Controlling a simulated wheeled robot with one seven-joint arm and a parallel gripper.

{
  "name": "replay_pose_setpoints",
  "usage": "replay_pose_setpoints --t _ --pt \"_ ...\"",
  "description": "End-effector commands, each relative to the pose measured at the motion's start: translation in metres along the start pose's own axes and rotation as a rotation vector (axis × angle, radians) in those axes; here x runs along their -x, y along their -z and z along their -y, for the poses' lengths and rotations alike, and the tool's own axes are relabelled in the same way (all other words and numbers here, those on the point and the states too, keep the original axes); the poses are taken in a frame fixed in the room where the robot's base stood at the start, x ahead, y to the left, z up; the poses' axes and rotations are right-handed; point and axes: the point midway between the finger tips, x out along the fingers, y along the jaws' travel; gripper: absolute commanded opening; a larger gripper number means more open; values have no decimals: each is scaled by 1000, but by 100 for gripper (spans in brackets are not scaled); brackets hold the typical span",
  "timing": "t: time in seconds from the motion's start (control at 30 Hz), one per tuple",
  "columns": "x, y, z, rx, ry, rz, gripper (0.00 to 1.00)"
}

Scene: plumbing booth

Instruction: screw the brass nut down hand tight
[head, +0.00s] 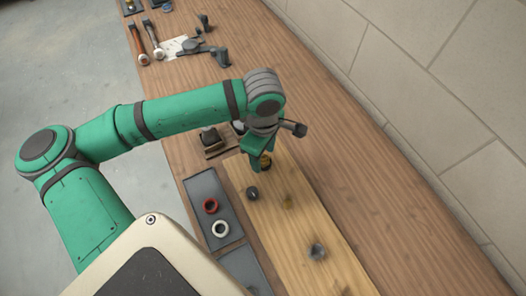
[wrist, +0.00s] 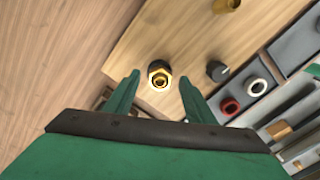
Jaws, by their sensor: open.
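The brass nut (wrist: 160,79) shows in the wrist view as a gold hexagonal ring around a dark fitting on the light wooden board (wrist: 130,52). My gripper (wrist: 160,85) is open, with one green finger on each side of the nut and a visible gap to each. In the head view my gripper (head: 262,160) is over the far end of the board (head: 290,225), and a bit of brass shows beside its fingers. I cannot tell how far down the nut sits on its thread.
A grey tray (head: 205,186) left of the board holds a red ring (head: 211,205) and a white ring (head: 220,228). A dark fitting (head: 252,193), a brass piece (head: 287,202) and a grey fitting (head: 317,252) stand on the board. Tools, including a hammer (head: 153,40), lie at the far end.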

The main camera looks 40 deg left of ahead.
Motion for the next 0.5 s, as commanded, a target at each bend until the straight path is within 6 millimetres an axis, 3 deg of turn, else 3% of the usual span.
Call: replay_pose_setpoints --t 0.07,0.23,0.5 --pt "0 0 0 0 0 0 48" --pt "0 0 0 0 0 0 7" --pt "0 0 0 -100 -1 1 5"
